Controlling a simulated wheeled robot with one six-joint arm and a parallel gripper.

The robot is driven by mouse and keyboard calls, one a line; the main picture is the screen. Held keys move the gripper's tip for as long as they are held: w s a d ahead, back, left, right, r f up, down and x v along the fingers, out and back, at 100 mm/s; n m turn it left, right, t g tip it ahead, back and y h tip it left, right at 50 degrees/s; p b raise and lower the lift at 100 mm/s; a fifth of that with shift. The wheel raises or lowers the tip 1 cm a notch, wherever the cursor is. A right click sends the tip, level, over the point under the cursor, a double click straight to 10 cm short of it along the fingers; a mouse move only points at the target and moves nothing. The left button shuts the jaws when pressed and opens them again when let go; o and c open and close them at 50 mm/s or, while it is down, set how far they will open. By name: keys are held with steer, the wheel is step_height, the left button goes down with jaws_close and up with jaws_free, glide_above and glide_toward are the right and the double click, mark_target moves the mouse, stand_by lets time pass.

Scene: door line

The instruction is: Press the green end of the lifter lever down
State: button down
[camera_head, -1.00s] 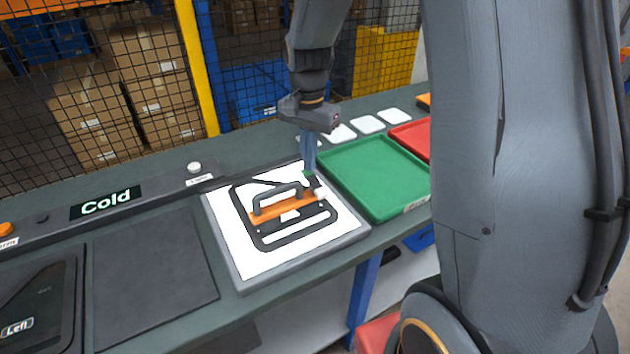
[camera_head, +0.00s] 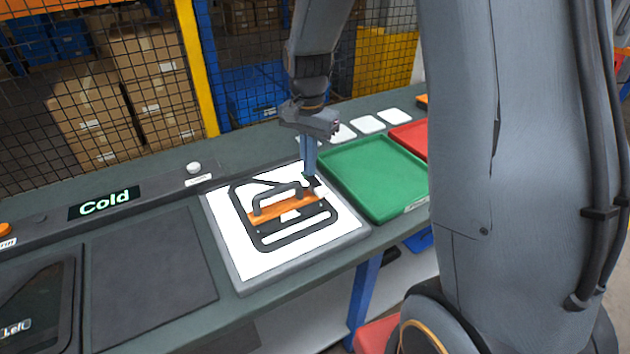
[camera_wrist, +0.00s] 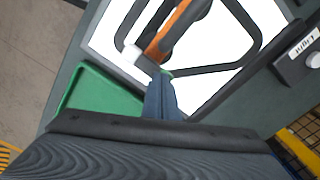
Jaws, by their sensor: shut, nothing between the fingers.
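A dark door frame (camera_head: 243,216) lies flat on a white panel (camera_head: 226,228). An orange bar with a dark arched handle (camera_head: 281,191) crosses it. A small dark lever with a white end (camera_head: 320,193) sits at the frame's right side. In the wrist view the lever's green end (camera_wrist: 168,73) shows as a sliver just beyond my fingertips, and its white end (camera_wrist: 132,53) is to the left. My gripper (camera_head: 309,174) points down, shut and empty, with its tips at the green end. The fingers hide most of that end; I cannot tell whether they touch it.
A green tray (camera_head: 372,178) stands close to the right of the white panel, with a red tray (camera_head: 412,137) beyond. White squares (camera_head: 367,124) lie behind. A console with a "Cold" display (camera_head: 106,203) runs along the back left. A dark flat plate (camera_head: 150,270) is at left.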

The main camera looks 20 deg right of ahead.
steer(key=shift+f, duration=0.25)
steer(key=shift+r, duration=0.1)
step_height(320, 180, up, 7)
steer(key=p, duration=0.5)
steer(key=shift+p, duration=0.3)
stand_by(0.4)
steer(key=s+f+n+b, duration=0.3)
steer(key=s+n, duration=0.2)
steer(key=s, duration=0.3)
steer(key=s+f+n+t+b, duration=0.1)
steer(key=s+f+n+b, duration=0.1)
steer(key=s, duration=0.6)
steer(key=n+b, duration=0.1)
steer(key=n, duration=0.1)
steer(key=shift+f+n, duration=0.4)
